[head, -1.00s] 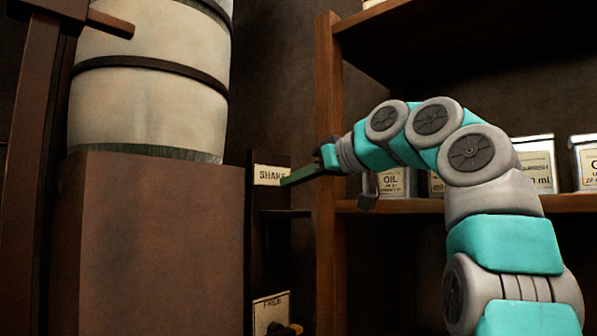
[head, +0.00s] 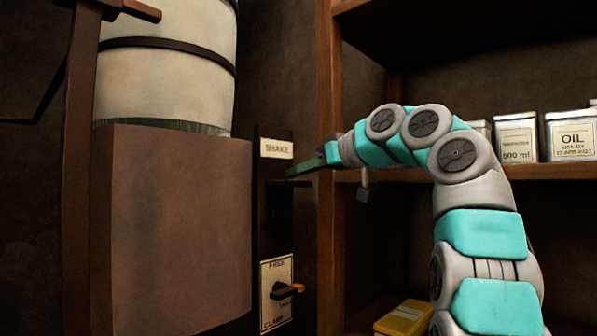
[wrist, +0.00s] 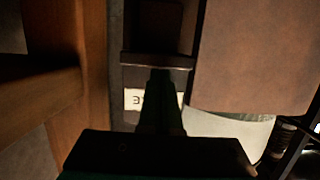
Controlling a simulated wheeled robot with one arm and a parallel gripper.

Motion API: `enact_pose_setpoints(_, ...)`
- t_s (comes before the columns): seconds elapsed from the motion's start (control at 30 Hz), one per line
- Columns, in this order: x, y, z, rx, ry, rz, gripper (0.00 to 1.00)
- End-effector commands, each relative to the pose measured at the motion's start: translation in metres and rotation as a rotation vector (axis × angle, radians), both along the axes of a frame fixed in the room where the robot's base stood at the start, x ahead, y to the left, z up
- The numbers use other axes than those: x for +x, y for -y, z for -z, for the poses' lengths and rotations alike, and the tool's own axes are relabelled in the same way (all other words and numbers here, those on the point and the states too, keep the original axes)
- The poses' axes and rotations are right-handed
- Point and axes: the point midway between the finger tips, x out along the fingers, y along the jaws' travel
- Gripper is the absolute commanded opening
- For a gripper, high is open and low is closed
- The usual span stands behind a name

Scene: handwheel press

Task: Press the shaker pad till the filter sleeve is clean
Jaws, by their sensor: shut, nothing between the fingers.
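The filter sleeve (head: 165,85) is a pale upright cylinder with dark bands above a brown housing; a greyish-green band shows along its lower edge. The white SHAKE label (head: 277,149) is on the dark panel right of the housing. My gripper (head: 292,172) is shut and empty, pointing left just below that label. In the wrist view my fingers (wrist: 160,85) reach toward a dark ledge-like pad (wrist: 158,62), and the SHAKE label is partly hidden behind them. I cannot tell whether the fingertips touch the pad. The sleeve also shows in the wrist view (wrist: 235,130).
A FREE/CLAMP plate (head: 276,293) with an orange-tipped knob sits lower on the panel. A wooden shelf post (head: 326,110) stands close right of the panel. The shelf holds tins, including an OIL tin (head: 572,136). A yellow box (head: 403,317) lies below.

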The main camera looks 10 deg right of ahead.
Motion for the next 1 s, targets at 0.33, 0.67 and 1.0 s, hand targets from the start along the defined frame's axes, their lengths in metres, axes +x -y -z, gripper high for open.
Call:
enact_pose_setpoints(0.33,0.000,0.000,0.037,0.001,-0.002,-0.002,0.00)
enact_pose_setpoints(0.67,0.001,0.000,0.036,-0.001,-0.004,0.000,0.00)
enact_pose_setpoints(1.0,-0.005,-0.007,0.015,-0.001,-0.003,-0.001,0.00)
